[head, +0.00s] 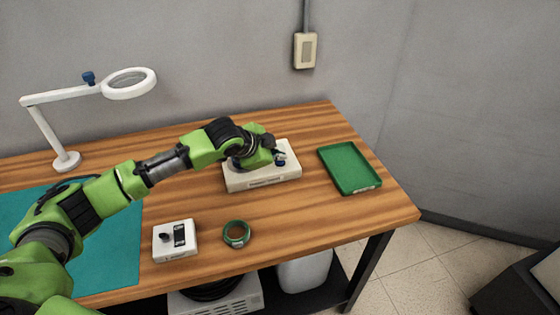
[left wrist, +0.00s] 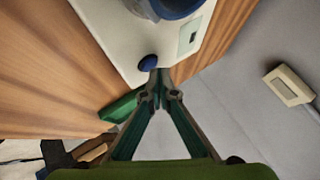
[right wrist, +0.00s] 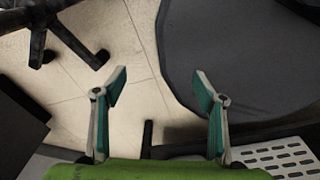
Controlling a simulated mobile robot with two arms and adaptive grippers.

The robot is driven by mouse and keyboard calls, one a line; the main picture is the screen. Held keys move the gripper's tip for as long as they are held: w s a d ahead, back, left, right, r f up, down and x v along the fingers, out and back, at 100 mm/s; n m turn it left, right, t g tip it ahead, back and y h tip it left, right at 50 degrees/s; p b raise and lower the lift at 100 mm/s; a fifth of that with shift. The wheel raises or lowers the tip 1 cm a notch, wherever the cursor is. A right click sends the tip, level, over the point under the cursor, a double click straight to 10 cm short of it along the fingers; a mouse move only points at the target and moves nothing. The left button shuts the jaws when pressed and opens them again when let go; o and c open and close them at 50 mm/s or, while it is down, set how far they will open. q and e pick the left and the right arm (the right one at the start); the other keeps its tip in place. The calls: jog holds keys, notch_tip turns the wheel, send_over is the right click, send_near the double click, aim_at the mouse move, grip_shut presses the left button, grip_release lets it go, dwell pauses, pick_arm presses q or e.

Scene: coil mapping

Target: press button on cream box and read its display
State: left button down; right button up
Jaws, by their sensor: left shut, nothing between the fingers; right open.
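The cream box (head: 262,181) stands at the back of the wooden table, partly hidden by my left arm. In the left wrist view its pale top (left wrist: 112,25) carries a round dark blue button (left wrist: 148,63), a small grey-green display (left wrist: 193,35) and a blue-rimmed round part (left wrist: 172,8). No digits are readable on the display. My left gripper (head: 274,159) is over the box, shut and empty. In the left wrist view its fingertips (left wrist: 159,77) are close to the button; contact cannot be told. My right gripper (right wrist: 160,82) is open and empty above the floor.
A small white box with a black knob (head: 175,241) and a green ring-shaped coil (head: 236,234) lie near the front edge. A green tray (head: 350,168) is at the right, a teal mat (head: 110,250) and magnifier lamp (head: 128,83) at the left.

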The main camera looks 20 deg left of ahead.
aim_at(279, 163)
pick_arm(q)
jog(key=shift+f, duration=0.45)
dwell(0.6)
jog(key=shift+r, duration=0.1)
jog(key=shift+r+p, duration=0.8)
jog(key=shift+p, duration=0.4)
notch_tip(279, 163, up, 5)
jog(key=p, duration=0.5)
